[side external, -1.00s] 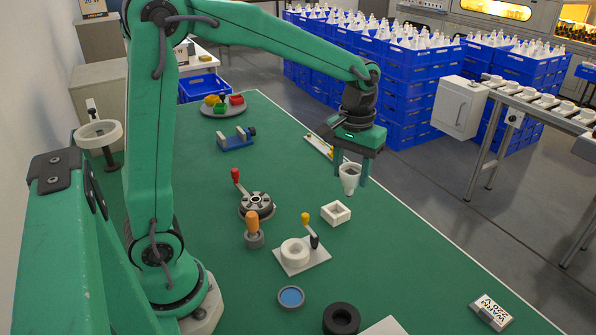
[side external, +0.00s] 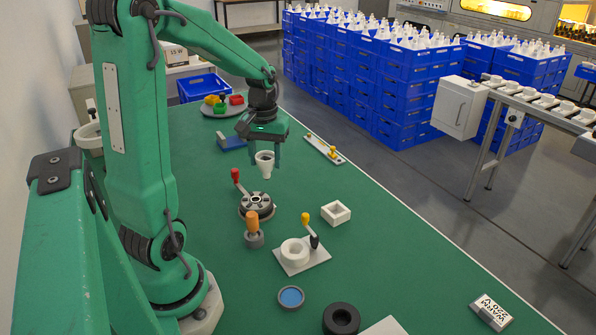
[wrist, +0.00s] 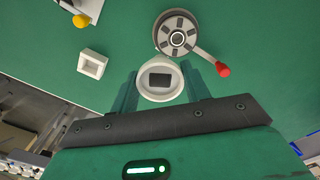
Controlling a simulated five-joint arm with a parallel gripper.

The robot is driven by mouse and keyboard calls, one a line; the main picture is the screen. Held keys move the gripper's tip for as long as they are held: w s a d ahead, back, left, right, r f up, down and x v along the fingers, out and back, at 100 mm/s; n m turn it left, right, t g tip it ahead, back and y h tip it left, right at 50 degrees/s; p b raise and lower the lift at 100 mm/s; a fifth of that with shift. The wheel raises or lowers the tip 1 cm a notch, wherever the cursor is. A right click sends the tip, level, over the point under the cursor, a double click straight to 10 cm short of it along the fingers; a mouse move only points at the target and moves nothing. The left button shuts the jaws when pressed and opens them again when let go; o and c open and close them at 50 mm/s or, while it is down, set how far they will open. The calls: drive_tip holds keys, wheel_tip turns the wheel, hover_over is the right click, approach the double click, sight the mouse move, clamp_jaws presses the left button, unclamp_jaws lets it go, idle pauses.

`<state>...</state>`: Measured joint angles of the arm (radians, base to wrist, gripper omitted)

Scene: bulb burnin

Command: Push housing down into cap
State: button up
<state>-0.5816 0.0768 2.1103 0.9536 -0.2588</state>
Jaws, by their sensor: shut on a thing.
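The white funnel-shaped housing (side external: 265,172) is held upright in my gripper (side external: 264,157), narrow end down, in the air above the green table. In the wrist view the housing (wrist: 160,96) sits between the green fingers (wrist: 160,78), its open top showing a dark rectangular inside. A round grey chuck (side external: 257,206) with a red-knobbed lever stands below and slightly nearer the camera in the side view. The chuck also shows just beyond the housing in the wrist view (wrist: 176,33). I cannot tell for sure whether the cap sits in its centre.
An orange-handled tool (side external: 252,226), a white ring fixture (side external: 294,252) with a lever, and a white square box (side external: 336,212) stand near the chuck. A blue vise (side external: 231,142) is behind my gripper.

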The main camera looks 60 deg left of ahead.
drive_tip(key=s+a, duration=0.2)
drive_tip(key=shift+s+a+f+n, duration=0.15)
drive_tip(key=shift+s+f+n, duration=0.2)
drive_tip(key=shift+f+n, duration=0.05)
drive_tip(key=shift+f, duration=0.2)
drive_tip(key=shift+f, duration=2.75)
drive_tip(key=shift+f, duration=1.55)
idle(0.6)
drive_tip(key=o, duration=1)
drive_tip(key=shift+r, duration=0.1)
